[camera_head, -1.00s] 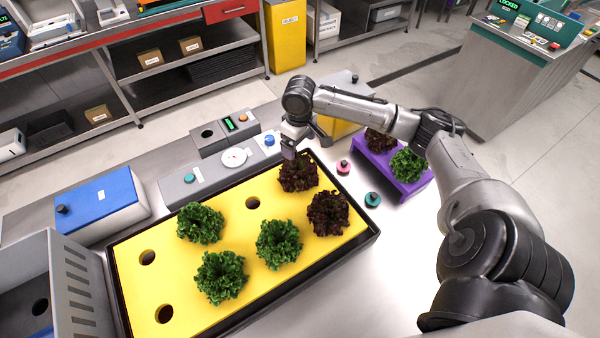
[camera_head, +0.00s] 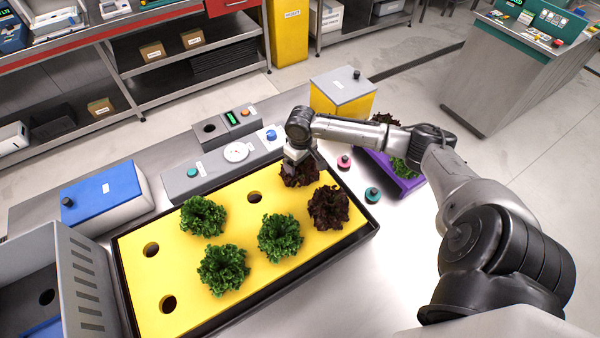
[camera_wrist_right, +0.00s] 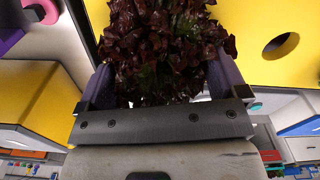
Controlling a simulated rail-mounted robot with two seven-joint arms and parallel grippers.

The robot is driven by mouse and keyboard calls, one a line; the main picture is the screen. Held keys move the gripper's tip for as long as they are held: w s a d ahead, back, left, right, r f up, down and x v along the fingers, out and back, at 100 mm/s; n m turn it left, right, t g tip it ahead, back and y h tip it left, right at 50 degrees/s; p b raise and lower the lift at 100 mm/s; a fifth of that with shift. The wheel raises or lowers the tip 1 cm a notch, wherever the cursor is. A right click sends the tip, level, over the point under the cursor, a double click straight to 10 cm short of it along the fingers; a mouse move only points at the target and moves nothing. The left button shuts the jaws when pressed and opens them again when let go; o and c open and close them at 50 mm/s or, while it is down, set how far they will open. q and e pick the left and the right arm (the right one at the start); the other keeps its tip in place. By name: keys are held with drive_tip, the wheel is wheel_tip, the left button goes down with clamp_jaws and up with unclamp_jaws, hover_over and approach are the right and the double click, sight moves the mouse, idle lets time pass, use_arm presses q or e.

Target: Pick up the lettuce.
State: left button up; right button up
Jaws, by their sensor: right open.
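A yellow tray board (camera_head: 190,262) in a black frame holds three green lettuces (camera_head: 202,216), (camera_head: 279,238), (camera_head: 223,268) and two dark red ones. My right gripper (camera_head: 298,166) is low over the far red lettuce (camera_head: 300,177) near the board's back right corner. In the right wrist view the open fingers of the gripper (camera_wrist_right: 166,88) stand on either side of this red lettuce (camera_wrist_right: 160,45). I cannot tell whether they touch its leaves. The other red lettuce (camera_head: 328,207) sits just in front. My left gripper is not in view.
Empty holes (camera_head: 254,197) show in the board. A purple rack (camera_head: 405,182) with lettuce stands right, partly behind my arm. Pink (camera_head: 344,161) and teal (camera_head: 372,194) knobs lie near the board. A grey crate (camera_head: 85,275) stands left, a yellow bin (camera_head: 345,98) behind.

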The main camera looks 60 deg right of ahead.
drive_tip(key=shift+a+f+p, duration=0.1)
drive_tip(key=shift+f+p, duration=0.2)
drive_tip(key=shift+f, duration=1.7)
drive_tip(key=shift+c, duration=0.3)
drive_tip(key=c, duration=1)
drive_tip(key=shift+r, duration=0.2)
